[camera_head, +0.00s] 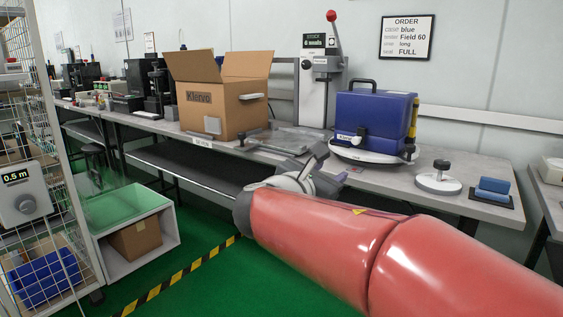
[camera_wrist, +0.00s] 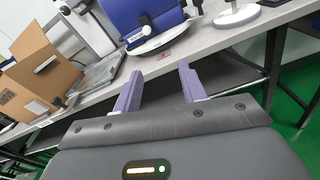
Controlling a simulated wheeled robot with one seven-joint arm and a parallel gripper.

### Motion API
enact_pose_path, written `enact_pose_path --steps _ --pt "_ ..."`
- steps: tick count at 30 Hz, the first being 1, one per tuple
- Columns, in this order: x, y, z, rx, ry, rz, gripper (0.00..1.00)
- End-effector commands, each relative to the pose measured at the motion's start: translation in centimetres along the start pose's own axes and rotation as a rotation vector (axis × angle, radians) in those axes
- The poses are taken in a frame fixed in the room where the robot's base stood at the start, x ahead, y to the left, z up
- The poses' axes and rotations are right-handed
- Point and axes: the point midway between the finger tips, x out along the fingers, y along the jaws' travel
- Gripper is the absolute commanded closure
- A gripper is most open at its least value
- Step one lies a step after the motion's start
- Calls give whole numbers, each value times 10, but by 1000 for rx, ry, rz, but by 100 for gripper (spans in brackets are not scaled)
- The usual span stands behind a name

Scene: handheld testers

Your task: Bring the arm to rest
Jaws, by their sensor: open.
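My arm is red and reaches from the lower right of the head view toward the bench. My gripper (camera_head: 322,160) is at its far end, near the front edge of the bench, and partly hidden by the arm. In the wrist view my gripper (camera_wrist: 158,88) shows two purple fingers spread apart with nothing between them. Beyond the fingertips are the bench edge and the blue case (camera_wrist: 138,18) on its round white base. The fingers touch nothing that I can see.
The grey bench (camera_head: 380,180) holds an open cardboard box (camera_head: 225,95), a press with a red knob (camera_head: 315,85), a blue case (camera_head: 372,118), a round white stand (camera_head: 437,181) and blue blocks (camera_head: 493,188). A wire rack (camera_head: 45,180) and a green-topped bin (camera_head: 125,210) stand left.

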Motion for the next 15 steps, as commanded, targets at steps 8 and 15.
enact_pose_path --steps 8,15 --pt "0 -55 -6 224 128 -127 59" --pt "-15 -126 -23 579 283 -333 59"
